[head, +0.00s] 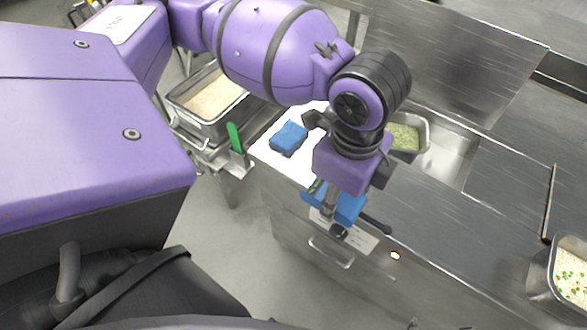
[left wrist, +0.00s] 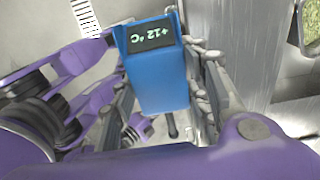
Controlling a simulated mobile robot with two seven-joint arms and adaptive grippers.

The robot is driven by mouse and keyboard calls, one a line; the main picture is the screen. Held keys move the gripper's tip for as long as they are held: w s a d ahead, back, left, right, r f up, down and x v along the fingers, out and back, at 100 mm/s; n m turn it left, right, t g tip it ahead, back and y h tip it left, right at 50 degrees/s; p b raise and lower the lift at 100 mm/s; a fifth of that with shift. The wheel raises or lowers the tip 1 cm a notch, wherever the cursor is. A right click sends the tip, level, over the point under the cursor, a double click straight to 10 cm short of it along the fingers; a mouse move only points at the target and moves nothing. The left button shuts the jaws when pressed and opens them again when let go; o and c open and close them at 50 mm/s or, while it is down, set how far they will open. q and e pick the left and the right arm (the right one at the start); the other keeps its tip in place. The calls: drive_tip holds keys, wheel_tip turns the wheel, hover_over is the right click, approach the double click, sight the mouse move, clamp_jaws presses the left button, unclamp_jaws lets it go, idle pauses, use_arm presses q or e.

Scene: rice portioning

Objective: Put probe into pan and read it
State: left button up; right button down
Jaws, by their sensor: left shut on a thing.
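My left gripper (head: 338,212) is shut on the blue probe (head: 349,207), held over the front edge of the steel counter. In the left wrist view the probe (left wrist: 160,82) sits between the fingers of the left gripper (left wrist: 163,95). Its dark display (left wrist: 150,36) reads +12 °C, upside down in that view. The tip of the probe is not clear. A steel pan with pale rice (head: 187,116) stands at the back left, well apart from the probe. A pan with rice and green bits (head: 551,272) is cut off at the right edge. My right gripper is not in view.
A blue block (head: 288,138) lies on a white board (head: 268,153). A green-handled thing (head: 235,138) stands beside the rice pan. A pan of green food (head: 427,136) sits in the counter behind my left wrist. The steel counter (head: 450,230) is mostly clear at right.

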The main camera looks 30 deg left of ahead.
use_arm(q)
drive_tip(key=shift+s+d+r+p, duration=0.1)
drive_tip(key=shift+r+p, duration=0.05)
drive_tip(key=shift+r, duration=0.45)
drive_tip(key=shift+s+r+p, duration=0.1)
drive_tip(key=shift+r+p, duration=0.05)
drive_tip(key=shift+r, duration=2.4)
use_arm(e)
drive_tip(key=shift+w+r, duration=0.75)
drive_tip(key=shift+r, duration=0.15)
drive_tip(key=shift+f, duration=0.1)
